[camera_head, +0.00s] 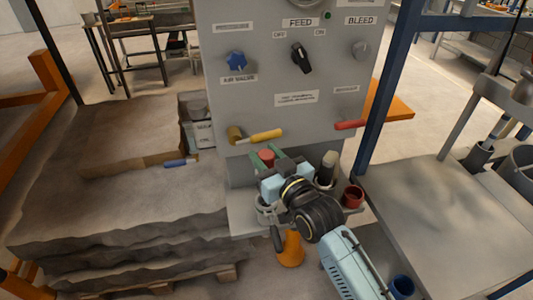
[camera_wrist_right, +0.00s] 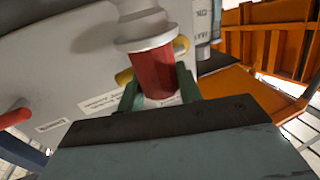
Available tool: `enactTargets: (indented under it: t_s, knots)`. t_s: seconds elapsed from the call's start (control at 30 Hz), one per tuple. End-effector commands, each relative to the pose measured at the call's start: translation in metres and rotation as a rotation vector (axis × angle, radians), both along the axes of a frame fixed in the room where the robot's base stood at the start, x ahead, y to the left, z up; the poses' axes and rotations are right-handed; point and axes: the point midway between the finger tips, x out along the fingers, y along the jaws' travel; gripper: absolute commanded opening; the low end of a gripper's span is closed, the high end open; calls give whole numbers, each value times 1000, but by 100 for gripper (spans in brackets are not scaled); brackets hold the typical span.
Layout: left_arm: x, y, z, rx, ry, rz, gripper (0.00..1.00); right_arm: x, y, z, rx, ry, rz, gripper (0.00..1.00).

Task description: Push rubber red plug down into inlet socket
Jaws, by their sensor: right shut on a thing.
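My right gripper (camera_head: 264,157) is below the grey panel, at its foot, with its green fingers on either side of the red plug (camera_head: 267,155). In the right wrist view the red plug (camera_wrist_right: 154,72) sits between the two green fingers (camera_wrist_right: 157,88). The plug's far end meets a pale ringed fitting (camera_wrist_right: 145,28), which may be the inlet socket. I cannot tell how deep the plug sits in it. My right gripper hides part of the area below the panel in the head view. My left gripper is not in view.
The grey panel (camera_head: 285,75) carries knobs, a yellow-handled lever (camera_head: 263,135) and a red-handled lever (camera_head: 350,124) close above my gripper. A red cup (camera_head: 353,196) and a dark cylinder (camera_head: 327,167) stand to its right.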

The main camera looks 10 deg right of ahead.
Motion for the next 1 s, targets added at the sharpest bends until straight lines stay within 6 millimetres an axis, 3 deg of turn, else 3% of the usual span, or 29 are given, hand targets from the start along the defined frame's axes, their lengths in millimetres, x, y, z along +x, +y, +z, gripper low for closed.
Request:
enactTargets:
  t_s: [0.5, 1.0]
  knots:
    - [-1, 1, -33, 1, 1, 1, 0, 0, 0, -51, -1, -1, 0, 6]
    - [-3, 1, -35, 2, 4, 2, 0, 0, 0, -56, 0, -2, 0, 6]
